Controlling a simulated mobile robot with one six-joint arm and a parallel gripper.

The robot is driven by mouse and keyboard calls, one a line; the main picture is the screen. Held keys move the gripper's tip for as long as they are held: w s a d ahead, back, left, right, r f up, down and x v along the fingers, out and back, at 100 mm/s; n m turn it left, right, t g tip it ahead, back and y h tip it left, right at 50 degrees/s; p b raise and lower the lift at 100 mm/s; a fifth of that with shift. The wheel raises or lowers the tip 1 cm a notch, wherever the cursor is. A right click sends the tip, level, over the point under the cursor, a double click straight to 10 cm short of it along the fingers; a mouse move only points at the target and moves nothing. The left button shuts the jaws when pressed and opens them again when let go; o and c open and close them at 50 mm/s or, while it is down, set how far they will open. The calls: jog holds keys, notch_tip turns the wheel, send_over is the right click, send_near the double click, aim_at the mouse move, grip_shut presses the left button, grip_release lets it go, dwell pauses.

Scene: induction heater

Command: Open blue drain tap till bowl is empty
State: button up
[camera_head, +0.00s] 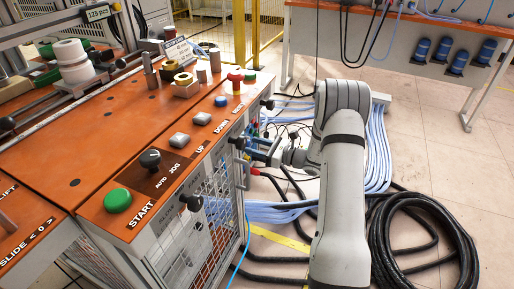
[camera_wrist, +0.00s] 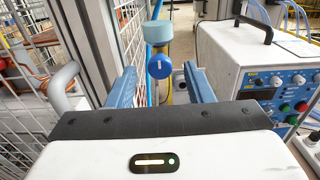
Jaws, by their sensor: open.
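The blue drain tap (camera_wrist: 159,67) is a round knob with a white upright mark, near the middle of the wrist view. A pale blue-green bowl (camera_wrist: 157,31) sits right above it; its inside and any liquid are hidden. My gripper (camera_wrist: 159,75) is open, with one blue finger on each side of the tap in the picture. Neither finger visibly touches it, and I cannot tell whether the tips reach past it. In the head view my gripper (camera_head: 257,150) is beside the orange-topped bench, where the tap and bowl are not clearly visible.
A white wire-mesh panel (camera_wrist: 130,20) stands close on the left, with a grey curved handle (camera_wrist: 62,82) near it. A control box (camera_wrist: 260,62) is on the right. Black hose coils (camera_head: 425,235) and pale blue cables (camera_head: 375,150) lie on the floor around my arm.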

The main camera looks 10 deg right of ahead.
jog(key=shift+w+a, duration=0.2)
jog(key=shift+a, duration=0.1)
